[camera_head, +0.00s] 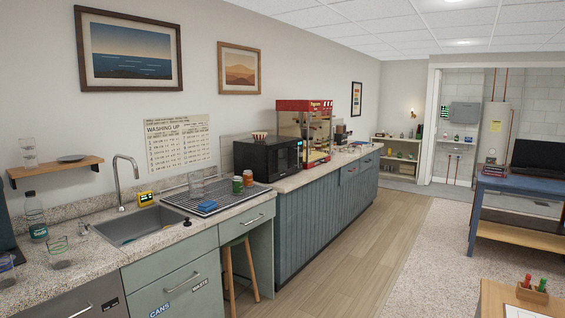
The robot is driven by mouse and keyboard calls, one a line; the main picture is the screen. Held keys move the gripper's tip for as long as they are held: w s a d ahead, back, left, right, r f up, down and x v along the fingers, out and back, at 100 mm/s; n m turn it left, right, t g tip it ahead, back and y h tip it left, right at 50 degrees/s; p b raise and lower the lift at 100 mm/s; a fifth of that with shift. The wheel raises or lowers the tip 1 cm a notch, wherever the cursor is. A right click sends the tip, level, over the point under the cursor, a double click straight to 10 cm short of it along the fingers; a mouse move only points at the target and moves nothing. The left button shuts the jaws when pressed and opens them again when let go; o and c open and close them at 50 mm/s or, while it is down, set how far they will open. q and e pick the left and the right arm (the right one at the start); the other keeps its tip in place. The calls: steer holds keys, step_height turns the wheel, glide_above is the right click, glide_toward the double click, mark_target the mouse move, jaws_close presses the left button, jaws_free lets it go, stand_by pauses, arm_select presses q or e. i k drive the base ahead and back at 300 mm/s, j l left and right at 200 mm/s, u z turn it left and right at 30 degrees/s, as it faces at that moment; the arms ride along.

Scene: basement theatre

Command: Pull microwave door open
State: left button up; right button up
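A black microwave (268,155) stands on the higher counter section, in the middle of the camera_head view. Its front faces right and toward me, and its door looks shut. A small lit display shows at the right end of its front. The door handle is too small to make out. Neither of my grippers is in view.
A red popcorn machine (304,131) stands just beyond the microwave. A wooden stool (241,268) stands under that counter. Wood floor (345,255) along the cabinets is clear.

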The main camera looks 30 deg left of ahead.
mark_target(281, 157)
steer(key=j+u, duration=0.15)
steer(key=u, duration=0.4)
steer(key=i+j, duration=0.15)
steer(key=j, duration=0.15)
steer(key=i+j+z, duration=0.15)
steer(key=i+j, duration=0.2)
steer(key=j, duration=0.25)
steer(key=i+j+z, duration=0.15)
steer(key=j, duration=0.15)
steer(key=i+j, duration=0.15)
steer(key=i, duration=0.4)
steer(key=i+j+z, duration=0.1)
steer(key=i, duration=0.5)
steer(key=i+u, duration=0.1)
steer(key=i, duration=1.95)
steer(key=i+u, duration=0.3)
steer(key=i, duration=0.3)
steer(key=i+l+u, duration=0.2)
steer(key=i+u, duration=0.15)
steer(key=i, duration=0.25)
steer(key=i+u, duration=0.4)
steer(key=i, duration=0.25)
